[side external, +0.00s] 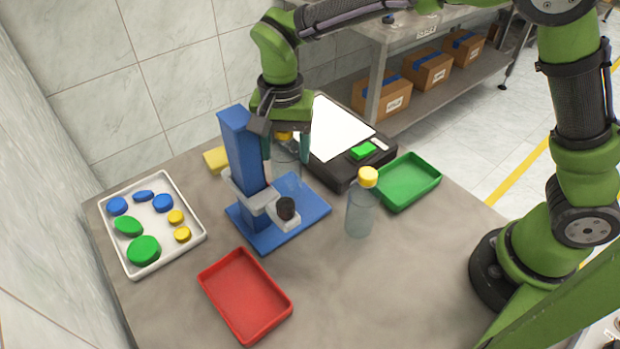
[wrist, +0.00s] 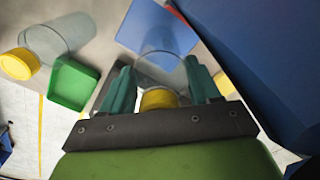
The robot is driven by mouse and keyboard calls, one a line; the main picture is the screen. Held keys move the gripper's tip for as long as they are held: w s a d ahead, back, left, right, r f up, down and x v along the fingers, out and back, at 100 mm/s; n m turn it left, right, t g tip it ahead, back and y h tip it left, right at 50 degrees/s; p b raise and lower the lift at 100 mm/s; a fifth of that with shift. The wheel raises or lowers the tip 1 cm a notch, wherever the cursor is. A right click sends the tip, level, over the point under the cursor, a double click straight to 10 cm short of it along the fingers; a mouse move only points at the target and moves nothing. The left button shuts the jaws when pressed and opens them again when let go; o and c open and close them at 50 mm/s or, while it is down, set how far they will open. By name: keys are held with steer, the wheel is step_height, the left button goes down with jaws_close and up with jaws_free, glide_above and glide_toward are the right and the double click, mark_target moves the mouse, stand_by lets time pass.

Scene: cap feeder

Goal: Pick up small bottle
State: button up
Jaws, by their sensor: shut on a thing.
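My gripper (side external: 286,150) is behind the blue column of the capping stand and points down. It is shut on a clear bottle with a yellow cap (side external: 286,171), which is partly hidden by the fingers and the stand. In the wrist view the green fingers (wrist: 159,78) are on both sides of this bottle (wrist: 163,60), with its yellow cap between them. The bottle looks upright; I cannot tell whether its bottom touches anything. A second clear bottle (side external: 359,213) with a yellow cap stands on the table to the right; it also shows in the wrist view (wrist: 52,37).
The blue stand (side external: 246,150) is close beside my gripper. A green tray (side external: 433,177), a red tray (side external: 245,295) and a white tray of caps (side external: 151,256) lie around it. A black device with a bright panel (side external: 333,128) is behind. Table is clear at front right.

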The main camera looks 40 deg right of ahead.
step_height(320, 180, up, 14)
steer(key=shift+w+d+r, duration=0.1)
steer(key=s+d+f+m, duration=0.1)
steer(key=s+d+f, duration=0.15)
steer(key=d, duration=0.85)
steer(key=s+d+f+m, duration=0.1)
steer(key=s+d+m, duration=0.15)
steer(key=d, duration=0.85)
steer(key=s+d+f+n, duration=0.1)
steer(key=s+d+f, duration=0.1)
steer(key=f, duration=0.5)
steer(key=s+d+f+n, duration=0.2)
steer(key=s+f, duration=0.3)
steer(key=f, duration=0.2)
steer(key=shift+f, duration=0.35)
steer(key=shift+d, duration=0.1)
